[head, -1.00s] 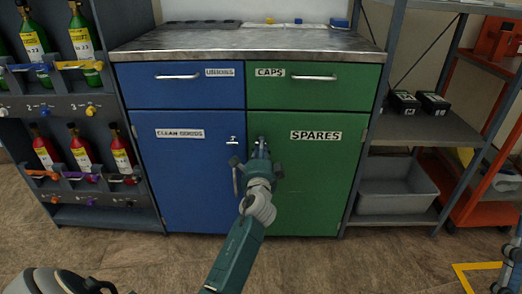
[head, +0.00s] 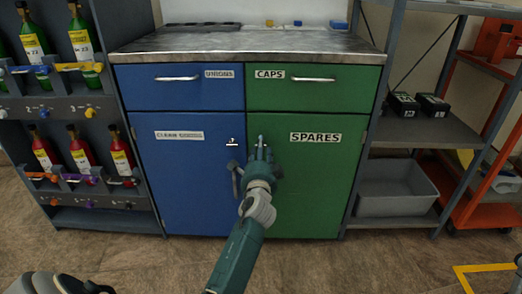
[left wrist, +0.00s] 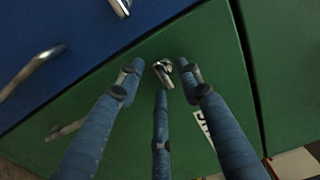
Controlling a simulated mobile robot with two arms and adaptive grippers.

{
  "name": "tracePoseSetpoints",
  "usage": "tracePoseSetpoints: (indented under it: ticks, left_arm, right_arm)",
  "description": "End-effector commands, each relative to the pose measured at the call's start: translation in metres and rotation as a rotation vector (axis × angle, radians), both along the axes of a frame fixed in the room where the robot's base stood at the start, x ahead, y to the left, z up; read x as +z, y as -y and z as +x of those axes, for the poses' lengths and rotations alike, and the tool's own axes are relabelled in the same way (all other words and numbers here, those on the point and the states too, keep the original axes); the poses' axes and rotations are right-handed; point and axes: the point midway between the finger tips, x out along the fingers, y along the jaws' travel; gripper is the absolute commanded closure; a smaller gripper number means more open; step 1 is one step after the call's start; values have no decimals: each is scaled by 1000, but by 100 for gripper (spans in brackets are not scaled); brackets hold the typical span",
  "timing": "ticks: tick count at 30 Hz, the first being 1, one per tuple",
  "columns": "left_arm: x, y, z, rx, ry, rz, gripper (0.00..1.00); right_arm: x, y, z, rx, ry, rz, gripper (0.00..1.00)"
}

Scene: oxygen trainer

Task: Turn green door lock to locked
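The green door (head: 312,190), labelled SPARES, is the right lower door of the cabinet and looks closed. In the left wrist view its small silver lock (left wrist: 164,73) shows near the door's upper edge, its lever slanting in that view. My left gripper (head: 257,158) is in front of this lock and hides most of it in the head view. In the left wrist view the three fingers of the left gripper (left wrist: 160,86) are spread apart around the lock. I cannot tell whether any finger touches it.
The blue door (head: 185,190) on the left has its own silver lock (head: 232,142). Drawers with bar handles (head: 177,77) sit above. A bottle rack (head: 75,110) stands left. A grey shelf (head: 415,128) with a bin (head: 395,195) stands right. The floor in front is clear.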

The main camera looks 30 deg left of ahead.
Motion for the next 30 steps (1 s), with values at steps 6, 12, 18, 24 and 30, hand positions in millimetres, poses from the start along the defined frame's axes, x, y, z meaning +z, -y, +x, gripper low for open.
tracePoseSetpoints:
  ticks: [6,12,18,24,30]
  left_arm:
    - [0,1,-1,-1,0,1,65]
    - [-1,15,-23,-2,0,1,65]
    - [-1,38,-61,-2,-1,-2,65]
    - [-1,55,-90,0,-1,-2,65]
    - [0,63,-102,0,-1,-1,65]
  right_arm:
    - [-1,0,0,0,-2,0,60]
    - [-1,0,0,0,-1,1,60]
    - [0,0,0,0,-1,1,60]
    - [0,0,0,0,-1,1,60]
    - [0,0,0,0,-1,0,60]
